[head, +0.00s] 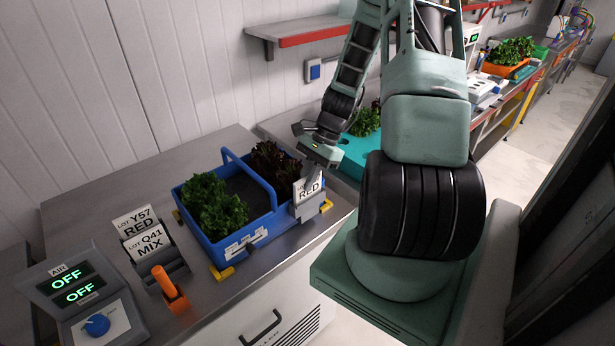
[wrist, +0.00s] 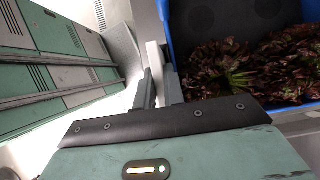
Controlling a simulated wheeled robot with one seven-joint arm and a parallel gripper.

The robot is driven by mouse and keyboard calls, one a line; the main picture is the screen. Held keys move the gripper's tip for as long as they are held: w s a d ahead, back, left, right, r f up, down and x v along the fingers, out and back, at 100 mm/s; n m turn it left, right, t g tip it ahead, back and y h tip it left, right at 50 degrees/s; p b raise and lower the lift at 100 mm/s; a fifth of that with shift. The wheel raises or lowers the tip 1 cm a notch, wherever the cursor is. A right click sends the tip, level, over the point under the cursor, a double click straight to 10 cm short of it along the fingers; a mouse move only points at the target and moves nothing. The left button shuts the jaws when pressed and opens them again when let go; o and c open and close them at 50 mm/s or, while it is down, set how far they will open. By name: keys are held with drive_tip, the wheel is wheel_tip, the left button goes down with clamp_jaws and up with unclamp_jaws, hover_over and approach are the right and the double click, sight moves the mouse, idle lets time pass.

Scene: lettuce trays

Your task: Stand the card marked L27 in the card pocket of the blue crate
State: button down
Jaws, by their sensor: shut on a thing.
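My gripper (head: 311,170) is shut on the top of a white card (head: 309,190) at the right end of the blue crate (head: 221,251). The card reads RED; its lot line is too covered and small to read surely. It stands about upright, its lower edge at the grey card pocket (head: 314,210); I cannot tell how deep it sits. In the wrist view the fingers (wrist: 159,88) pinch the card (wrist: 154,56), seen edge-on beside the crate (wrist: 172,38). Green lettuce (head: 213,207) and dark red lettuce (head: 270,162) fill the crate's two ends.
A grey rack (head: 165,268) left of the crate holds cards Y57 RED (head: 137,222) and Q41 MIX (head: 148,243). An orange-handled tool (head: 166,283) and a control box reading OFF (head: 76,290) stand nearby. Yellow corner pieces (head: 222,273) sit around the crate. A teal tray (head: 353,148) lies behind.

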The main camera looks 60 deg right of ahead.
drive_tip(key=shift+f, duration=0.1)
drive_tip(key=c, duration=1)
unclamp_jaws()
drive_tip(key=shift+r+p, duration=2.75)
drive_tip(key=shift+r, duration=0.3)
